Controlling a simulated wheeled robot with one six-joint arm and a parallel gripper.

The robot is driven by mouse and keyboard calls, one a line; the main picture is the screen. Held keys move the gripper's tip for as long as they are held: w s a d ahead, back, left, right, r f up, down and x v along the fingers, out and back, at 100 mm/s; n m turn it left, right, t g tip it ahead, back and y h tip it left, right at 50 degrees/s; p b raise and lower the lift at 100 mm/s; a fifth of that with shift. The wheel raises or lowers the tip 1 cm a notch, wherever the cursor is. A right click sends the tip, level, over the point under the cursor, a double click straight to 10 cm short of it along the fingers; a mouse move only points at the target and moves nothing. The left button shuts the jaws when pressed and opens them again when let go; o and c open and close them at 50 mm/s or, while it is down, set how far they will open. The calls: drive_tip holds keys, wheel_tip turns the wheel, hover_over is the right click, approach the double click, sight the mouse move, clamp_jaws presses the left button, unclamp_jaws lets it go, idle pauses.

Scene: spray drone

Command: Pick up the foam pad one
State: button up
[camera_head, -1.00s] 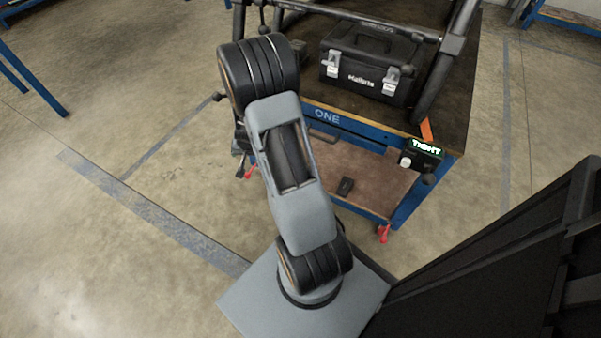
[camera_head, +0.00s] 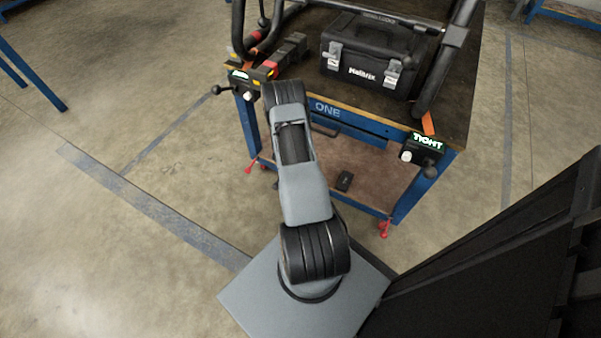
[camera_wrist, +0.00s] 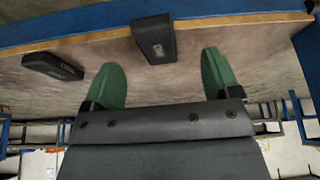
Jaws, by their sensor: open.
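In the wrist view a black foam pad (camera_wrist: 153,38) with a small pale label, apparently reading ONE, lies on the brown shelf board. A second black pad (camera_wrist: 52,66) lies to the left; its label is too small to read surely. My gripper (camera_wrist: 161,58) has its two green fingers spread apart with nothing between them. The first pad lies ahead of the gap between the fingertips, apart from them. In the head view one small black pad (camera_head: 344,180) shows on the lower shelf; I cannot tell which. My gripper is hidden there behind my arm.
The blue workbench marked ONE (camera_head: 328,109) overhangs the lower shelf (camera_head: 375,185). On its top are a black toolbox (camera_head: 365,58), a dark frame (camera_head: 445,65) and a dark tool (camera_head: 288,55). A clamp box marked TIGHT (camera_head: 424,143) sits at the right corner.

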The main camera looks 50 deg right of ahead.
drive_tip(key=shift+s+b+x, duration=0.2)
drive_tip(key=shift+b+x, duration=0.65)
drive_tip(key=shift+x, duration=0.75)
drive_tip(key=shift+s+b+x, duration=0.15)
drive_tip(key=shift+b+x, duration=0.7)
drive_tip(key=shift+x, duration=0.7)
drive_tip(key=shift+d+r, duration=0.1)
drive_tip(key=c, duration=1)
